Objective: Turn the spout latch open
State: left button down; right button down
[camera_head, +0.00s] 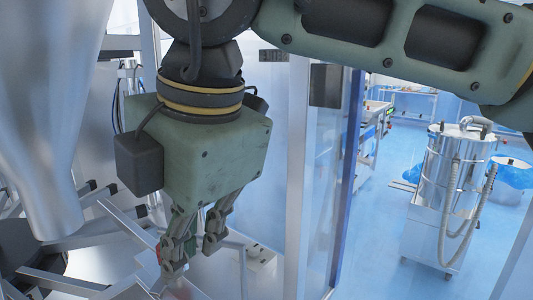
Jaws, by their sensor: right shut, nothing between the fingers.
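A large shiny metal funnel with a narrowing spout (52,205) fills the left side of the head view. My right gripper (191,261) hangs down to the right of the spout's lower end, fingers pointing down among metal bars. It is shut and holds nothing. A small red part shows beside its fingers, partly hidden by them. I cannot clearly make out the spout latch or tell how it is turned. My left gripper is not in view.
Metal bars and brackets (65,283) crowd the lower left around the fingers. A metal frame post (298,165) and a clear panel with a blue edge stand right of the gripper. A steel tank with hoses (452,185) stands farther off on open blue floor.

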jog(key=shift+f, duration=0.1)
jog(key=shift+s+d+b, duration=0.35)
jog(key=shift+b, duration=0.15)
jog(key=shift+r+p, duration=0.3)
jog(key=shift+r, duration=0.15)
jog(key=r+p, duration=0.1)
jog(key=r, duration=0.1)
jog(key=w+r+p, duration=0.1)
jog(key=r+p, duration=0.1)
jog(key=r, duration=0.1)
jog(key=shift+w+a, duration=0.1)
jog(key=shift+a, duration=0.05)
jog(key=shift+r+p, duration=0.15)
jog(key=shift+p, duration=0.15)
